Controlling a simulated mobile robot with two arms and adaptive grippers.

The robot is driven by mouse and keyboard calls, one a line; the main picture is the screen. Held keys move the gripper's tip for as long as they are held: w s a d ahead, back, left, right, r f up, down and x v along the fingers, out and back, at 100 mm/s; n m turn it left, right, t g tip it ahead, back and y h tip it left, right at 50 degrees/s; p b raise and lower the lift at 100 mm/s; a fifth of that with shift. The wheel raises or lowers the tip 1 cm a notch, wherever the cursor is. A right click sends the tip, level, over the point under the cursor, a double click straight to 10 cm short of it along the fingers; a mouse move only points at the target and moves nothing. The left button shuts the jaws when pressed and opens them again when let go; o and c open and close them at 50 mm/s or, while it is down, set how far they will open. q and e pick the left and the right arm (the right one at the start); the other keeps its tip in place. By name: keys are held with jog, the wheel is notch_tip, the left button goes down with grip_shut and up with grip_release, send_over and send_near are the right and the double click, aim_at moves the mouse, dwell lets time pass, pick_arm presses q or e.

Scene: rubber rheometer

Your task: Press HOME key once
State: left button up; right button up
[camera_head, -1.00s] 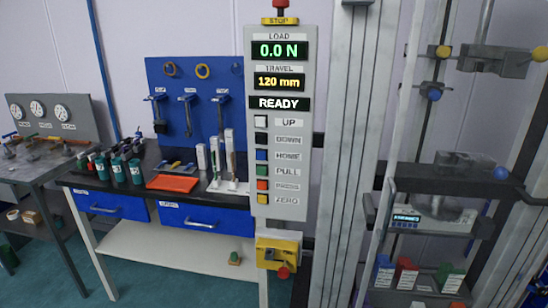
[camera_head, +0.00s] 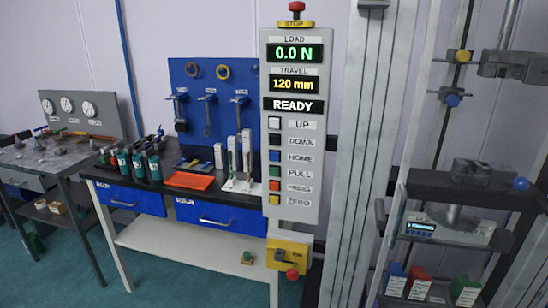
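The grey control panel (camera_head: 309,220) stands upright near the middle of the head view. The HOME key is a blue square button (camera_head: 274,156) in its left column, beside the label HOME. It sits below the black DOWN key (camera_head: 274,140) and above the green PULL key (camera_head: 274,171). The displays read LOAD 0.0 N, TRAVEL 120 mm and READY (camera_head: 293,105). Nothing covers the keys. Neither of my grippers shows in this view.
A red STOP button (camera_head: 296,8) tops the panel, and a yellow switch box (camera_head: 289,252) hangs below it. A workbench (camera_head: 240,243) with bottles and tools stands to the left. The metal machine column (camera_head: 365,150) rises close on the right.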

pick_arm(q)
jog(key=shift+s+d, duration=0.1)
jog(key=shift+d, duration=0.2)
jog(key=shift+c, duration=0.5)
